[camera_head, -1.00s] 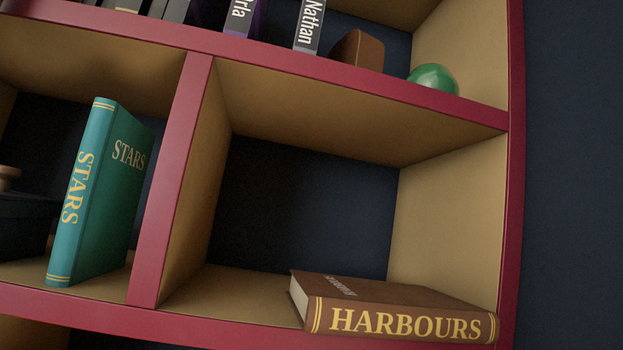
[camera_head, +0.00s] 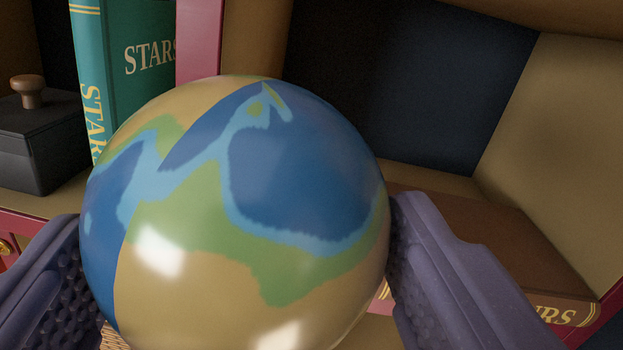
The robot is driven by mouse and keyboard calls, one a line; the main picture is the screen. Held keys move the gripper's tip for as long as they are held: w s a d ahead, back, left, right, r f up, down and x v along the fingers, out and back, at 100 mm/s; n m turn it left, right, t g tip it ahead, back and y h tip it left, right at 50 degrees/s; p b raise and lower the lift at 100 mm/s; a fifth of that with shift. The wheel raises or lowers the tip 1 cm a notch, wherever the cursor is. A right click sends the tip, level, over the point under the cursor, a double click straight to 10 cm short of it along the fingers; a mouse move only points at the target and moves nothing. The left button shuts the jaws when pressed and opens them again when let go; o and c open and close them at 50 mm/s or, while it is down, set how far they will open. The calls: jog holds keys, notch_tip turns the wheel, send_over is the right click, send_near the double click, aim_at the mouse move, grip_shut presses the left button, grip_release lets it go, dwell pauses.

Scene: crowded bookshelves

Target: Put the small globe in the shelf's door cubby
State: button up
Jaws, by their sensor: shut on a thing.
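The small globe (camera_head: 235,200) fills the middle of the view, with blue seas and green and tan land. My gripper (camera_head: 240,255) is shut on it, one dark ridged finger on each side. The globe is in front of the shelf and hides much of it. A round gold knob (camera_head: 5,247) shows on a red front at the far left edge, below the shelf board. I cannot tell whether this is the cubby's door.
The teal STARS book (camera_head: 132,65) stands upright behind the globe to the left. A dark box (camera_head: 40,145) with a wooden knob sits left of it. The brown HARBOURS book (camera_head: 490,240) lies flat at right, partly behind my finger.

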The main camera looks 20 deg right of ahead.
jog(key=w+d+f+p, duration=0.1)
jog(key=w+d, duration=0.1)
jog(key=w, duration=0.2)
jog(key=w+d+f+p, duration=0.1)
jog(key=w+d+f, duration=0.1)
jog(key=w, duration=0.3)
jog(key=w+d+f, duration=0.1)
jog(key=w+d, duration=0.1)
jog(key=w, duration=0.3)
jog(key=shift+d+f+p, duration=0.15)
jog(key=shift+d+p, duration=0.1)
jog(key=shift+p, duration=0.15)
jog(key=shift+f, duration=0.35)
